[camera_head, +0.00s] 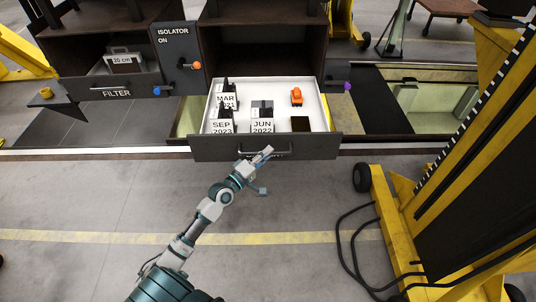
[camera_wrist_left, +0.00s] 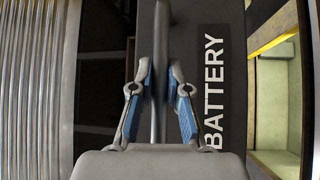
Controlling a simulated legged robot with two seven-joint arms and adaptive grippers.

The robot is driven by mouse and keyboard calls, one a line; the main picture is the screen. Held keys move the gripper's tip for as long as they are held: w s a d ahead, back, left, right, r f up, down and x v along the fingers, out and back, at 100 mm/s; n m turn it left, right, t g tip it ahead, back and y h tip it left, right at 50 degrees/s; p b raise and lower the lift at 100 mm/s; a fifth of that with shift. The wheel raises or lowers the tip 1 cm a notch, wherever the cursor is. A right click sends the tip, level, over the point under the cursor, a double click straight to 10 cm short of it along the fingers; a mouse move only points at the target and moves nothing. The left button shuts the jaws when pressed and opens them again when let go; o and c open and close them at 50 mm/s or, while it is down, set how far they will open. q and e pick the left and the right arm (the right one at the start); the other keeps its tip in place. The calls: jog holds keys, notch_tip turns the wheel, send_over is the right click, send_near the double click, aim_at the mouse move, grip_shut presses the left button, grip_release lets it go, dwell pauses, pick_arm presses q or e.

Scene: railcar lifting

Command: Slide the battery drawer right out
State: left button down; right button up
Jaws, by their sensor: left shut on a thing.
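The battery drawer (camera_head: 318,146) stands pulled out of the dark cabinet, its white inside showing from above. Its dark front carries the word BATTERY in the left wrist view (camera_wrist_left: 214,90). My left gripper (camera_head: 257,158) is at the bar handle (camera_head: 282,154) in the middle of the drawer front. In the left wrist view my left gripper's blue-padded fingers (camera_wrist_left: 158,85) are shut on the handle bar (camera_wrist_left: 161,25), one on each side. Whether the drawer's back end is still inside the cabinet is hard to tell. My right gripper is not in view.
In the drawer are dated battery blocks, MAR (camera_head: 226,101), SEP 2023 (camera_head: 221,127) and JUN 2022 (camera_head: 262,126), an orange item (camera_head: 296,97) and a dark block (camera_head: 300,124). A filter drawer (camera_head: 115,88) is at left. A yellow lifting jack (camera_head: 385,215) with cables stands at right.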

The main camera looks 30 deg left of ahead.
pick_arm(q)
jog(key=c, duration=1.1)
grip_release()
jog(key=shift+a+f, duration=0.15)
jog(key=shift+a, duration=0.05)
jog(key=shift+c, duration=0.2)
jog(key=shift+a, duration=0.2)
jog(key=shift+s+a, duration=0.1)
jog(key=shift+s, duration=0.05)
jog(key=v, duration=1.1)
jog(key=shift+s+a, duration=0.15)
jog(key=shift+s, duration=0.2)
jog(key=shift+f, duration=0.1)
